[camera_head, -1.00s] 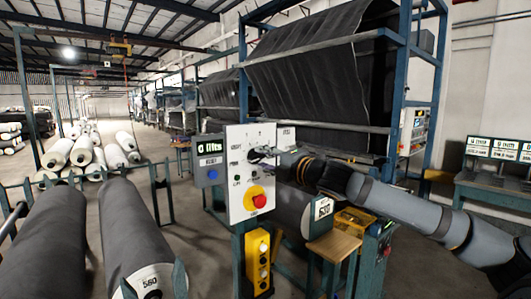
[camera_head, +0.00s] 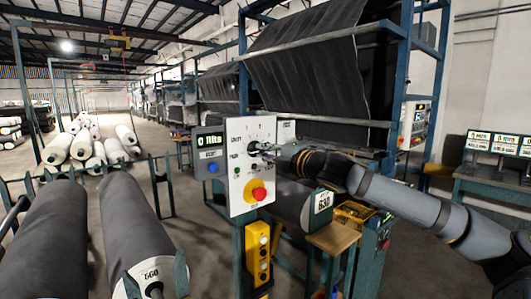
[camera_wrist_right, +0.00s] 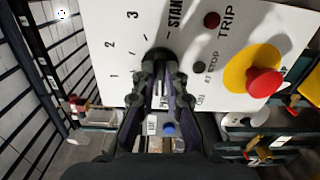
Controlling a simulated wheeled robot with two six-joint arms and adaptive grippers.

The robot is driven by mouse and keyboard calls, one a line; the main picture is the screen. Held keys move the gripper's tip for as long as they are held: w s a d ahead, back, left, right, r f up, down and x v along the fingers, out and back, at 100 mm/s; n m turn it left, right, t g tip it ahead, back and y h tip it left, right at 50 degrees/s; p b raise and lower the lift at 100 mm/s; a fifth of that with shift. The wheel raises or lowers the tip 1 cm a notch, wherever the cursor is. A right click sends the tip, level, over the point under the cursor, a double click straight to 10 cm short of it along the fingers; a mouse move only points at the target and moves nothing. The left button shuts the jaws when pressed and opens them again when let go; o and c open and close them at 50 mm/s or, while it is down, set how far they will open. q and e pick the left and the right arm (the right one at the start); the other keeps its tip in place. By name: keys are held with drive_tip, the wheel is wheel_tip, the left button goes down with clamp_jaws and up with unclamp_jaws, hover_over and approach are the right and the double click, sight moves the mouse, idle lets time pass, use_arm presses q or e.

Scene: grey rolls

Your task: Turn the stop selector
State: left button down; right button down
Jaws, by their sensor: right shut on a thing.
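The stop selector (camera_wrist_right: 158,56) is a dark knob on a white panel (camera_head: 240,197). In the wrist view, marks 1, 2, 3 and STAND are printed around it. My right gripper (camera_wrist_right: 159,72) is shut on the selector, its two dark fingers either side of the knob and covering most of it. The knob's pointer direction is hidden. In the head view, my right gripper (camera_head: 258,148) reaches the panel from the right. A red mushroom button on a yellow base (camera_head: 258,194) sits lower on the panel. My left gripper is not in view.
A grey display box with a blue button (camera_head: 212,167) adjoins the panel's left side. A yellow button box (camera_head: 257,250) hangs below. Large grey rolls (camera_head: 130,225) lie at left. A blue frame with dark fabric (camera_head: 310,75) stands behind. Open floor lies between.

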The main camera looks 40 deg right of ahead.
drive_tip(key=m, duration=0.3)
drive_tip(key=shift+f+m, duration=0.1)
drive_tip(key=shift+m, duration=0.2)
drive_tip(key=shift+a+f+m+b, duration=0.1)
drive_tip(key=shift+m+b, duration=0.45)
drive_tip(key=shift+m, duration=2.15)
drive_tip(key=shift+a+f+m+b, duration=0.1)
drive_tip(key=shift+m+b, duration=0.45)
drive_tip(key=shift+m, duration=2.15)
drive_tip(key=c, duration=1.4)
unclamp_jaws()
drive_tip(key=shift+r, duration=0.1)
